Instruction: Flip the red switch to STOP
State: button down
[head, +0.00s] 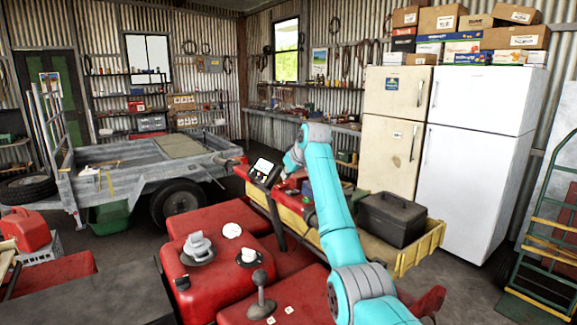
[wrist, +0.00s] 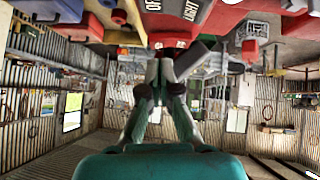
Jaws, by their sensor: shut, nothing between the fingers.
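The red switch itself is not clearly made out. In the wrist view, my gripper (wrist: 178,52) is shut and empty. Its fingertips are close to a small red part (wrist: 172,42), perhaps the switch; I cannot tell whether they touch. No STOP lettering can be read. In the head view, my arm reaches to the handlebar area of the red quad (head: 207,222), right of a dark pod with a lit display (head: 263,167). The fingertips are hidden or too small there.
A yellow-sided tray (head: 425,252) holding a black toolbox (head: 392,218) is right of my arm. Two fridges (head: 478,175) stand behind. A grey trailer (head: 125,170) is at left, and a green hand truck (head: 545,240) at far right. Concrete floor shows at right.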

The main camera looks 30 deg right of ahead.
aim_at(282, 185)
jog(key=shift+f, duration=0.85)
jog(key=shift+d+f+y, duration=0.3)
jog(key=shift+d+y, duration=0.05)
jog(key=shift+y, duration=0.05)
jog(key=shift+a+f, duration=0.15)
jog(key=shift+a, duration=0.15)
